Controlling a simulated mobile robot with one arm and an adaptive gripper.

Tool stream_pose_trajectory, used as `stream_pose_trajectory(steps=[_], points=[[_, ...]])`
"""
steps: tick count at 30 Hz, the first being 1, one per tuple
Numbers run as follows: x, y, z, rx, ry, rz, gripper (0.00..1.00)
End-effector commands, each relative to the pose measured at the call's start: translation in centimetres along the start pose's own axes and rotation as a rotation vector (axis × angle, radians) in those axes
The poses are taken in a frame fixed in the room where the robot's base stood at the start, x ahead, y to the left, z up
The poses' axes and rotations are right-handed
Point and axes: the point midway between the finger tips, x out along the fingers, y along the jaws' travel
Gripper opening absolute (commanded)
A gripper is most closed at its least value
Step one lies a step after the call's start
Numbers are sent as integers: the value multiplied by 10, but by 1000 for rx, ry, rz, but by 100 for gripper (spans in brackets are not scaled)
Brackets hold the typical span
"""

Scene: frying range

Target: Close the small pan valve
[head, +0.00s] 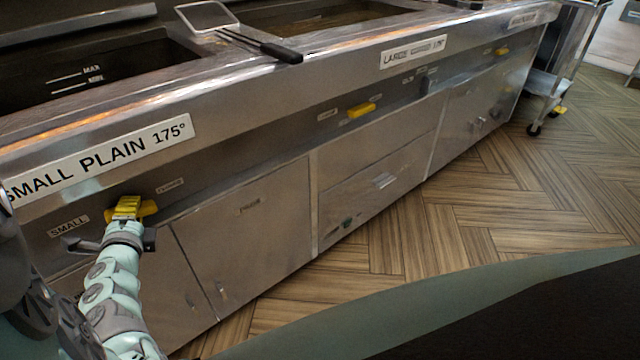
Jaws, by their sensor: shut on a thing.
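The small pan valve's yellow handle (148,208) sticks out of the steel front panel at the left, below the "SMALL PLAIN 175°" sign (98,158). It appears to lie roughly along the panel. A "SMALL" label (68,227) is to its left, and a second small label (170,186) is to its upper right, too small to read. My gripper (127,211) is at the handle and shut on it. The gripper and wrist cover part of the handle and the valve body behind it.
Another yellow handle (362,110) is further right on the panel, with a third (502,52) beyond it. Cabinet doors (250,235) lie below. A basket with a dark handle (275,50) rests on the range top. A wheeled trolley (545,84) stands at the far end. The wood floor is clear.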

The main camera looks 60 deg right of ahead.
Motion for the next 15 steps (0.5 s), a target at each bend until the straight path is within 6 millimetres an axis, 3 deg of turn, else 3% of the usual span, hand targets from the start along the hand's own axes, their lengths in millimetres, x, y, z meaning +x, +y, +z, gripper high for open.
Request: stream_pose_trajectory(steps=[15], points=[[1,3,-2,-259,1,-105,0]])
